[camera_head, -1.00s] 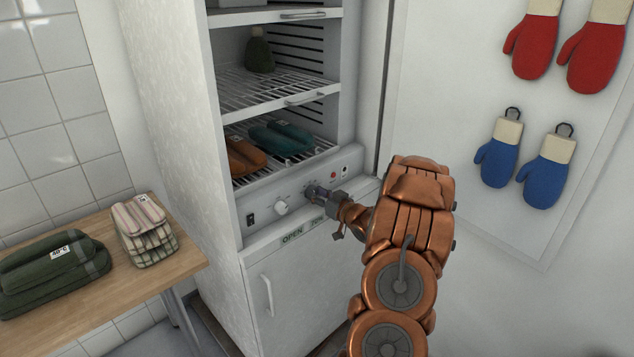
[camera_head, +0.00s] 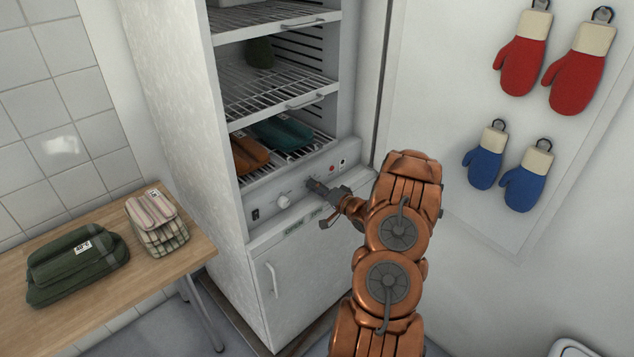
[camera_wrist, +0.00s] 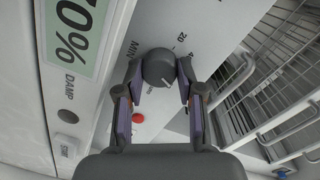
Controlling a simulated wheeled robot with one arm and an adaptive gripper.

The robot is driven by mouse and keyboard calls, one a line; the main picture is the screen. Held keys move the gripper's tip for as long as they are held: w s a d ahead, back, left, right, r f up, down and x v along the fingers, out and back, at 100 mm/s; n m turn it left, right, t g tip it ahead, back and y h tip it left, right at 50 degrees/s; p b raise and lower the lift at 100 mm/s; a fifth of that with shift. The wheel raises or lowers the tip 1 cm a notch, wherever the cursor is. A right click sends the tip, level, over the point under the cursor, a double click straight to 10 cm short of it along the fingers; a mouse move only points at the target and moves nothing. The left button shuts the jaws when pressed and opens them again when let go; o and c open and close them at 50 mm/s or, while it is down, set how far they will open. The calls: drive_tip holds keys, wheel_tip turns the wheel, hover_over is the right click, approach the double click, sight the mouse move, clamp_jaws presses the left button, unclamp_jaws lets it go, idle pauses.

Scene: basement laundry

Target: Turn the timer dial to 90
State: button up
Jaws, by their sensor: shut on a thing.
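The timer dial (camera_wrist: 158,64) is a dark grey round knob on the pale control panel, with MIN, 20 and 40 readable around it in the wrist view. A short light mark shows on its face, pointing toward the lower right of that picture; the number it meets cannot be read. My gripper (camera_wrist: 160,75) is shut on the dial, one finger on each side. In the head view my gripper (camera_head: 314,186) reaches the front panel of the tall white cabinet (camera_head: 192,150), and largely hides the dial.
A white knob (camera_head: 284,201) sits left of my gripper on the same panel; a red light (camera_head: 331,167) is to its right. Wire shelves above hold orange (camera_head: 249,155) and teal bundles (camera_head: 281,132). A wooden table (camera_head: 50,325) with folded cloths stands left; mitts hang right.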

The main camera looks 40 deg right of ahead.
drive_tip(key=shift+m+p, duration=0.7)
drive_tip(key=shift+m, duration=0.8)
drive_tip(key=o, duration=1.2)
drive_tip(key=shift+c, duration=0.2)
drive_tip(key=shift+f, duration=0.15)
